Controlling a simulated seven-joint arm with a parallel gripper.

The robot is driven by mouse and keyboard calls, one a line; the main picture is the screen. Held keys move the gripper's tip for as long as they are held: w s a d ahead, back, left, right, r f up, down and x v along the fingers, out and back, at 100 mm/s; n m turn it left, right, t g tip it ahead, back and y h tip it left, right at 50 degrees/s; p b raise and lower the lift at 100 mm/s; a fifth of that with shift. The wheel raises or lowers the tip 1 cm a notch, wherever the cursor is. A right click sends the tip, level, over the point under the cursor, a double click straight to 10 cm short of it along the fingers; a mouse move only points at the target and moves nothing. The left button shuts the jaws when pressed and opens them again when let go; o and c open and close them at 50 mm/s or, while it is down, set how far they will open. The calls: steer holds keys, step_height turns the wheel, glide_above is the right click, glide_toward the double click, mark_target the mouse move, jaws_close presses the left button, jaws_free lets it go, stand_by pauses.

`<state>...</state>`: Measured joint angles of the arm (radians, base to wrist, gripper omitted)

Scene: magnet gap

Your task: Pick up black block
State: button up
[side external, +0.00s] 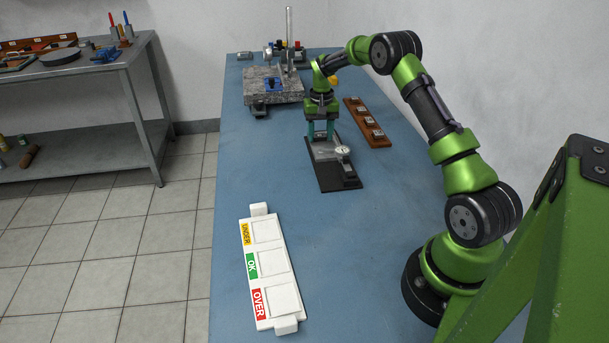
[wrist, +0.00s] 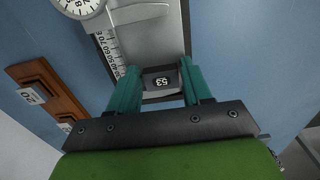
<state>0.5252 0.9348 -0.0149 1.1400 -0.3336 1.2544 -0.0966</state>
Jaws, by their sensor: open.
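A small black block (wrist: 152,76) with a white "53" label sits on the grey metal bed of a measuring fixture (wrist: 167,38). In the side view this fixture (side external: 333,180) has a dark base and stands mid-table. My gripper (wrist: 161,70) has its two teal fingers apart, one on each side of the black block. The wrist view does not show clearly whether the fingers touch it. In the side view my gripper (side external: 320,136) points down over the far end of the fixture, and its fingers largely hide the block.
A dial gauge (side external: 342,150) and a ruled scale (wrist: 108,42) are on the fixture. A wooden rack (side external: 358,110) with several labelled blocks lies close to the right. A granite plate (side external: 262,86) is behind. A white UNDER/OK/OVER tray (side external: 274,262) lies in front, with clear blue table between.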

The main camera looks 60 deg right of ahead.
steer(key=c, duration=0.8)
steer(key=shift+r, duration=0.1)
steer(key=shift+r, duration=0.1)
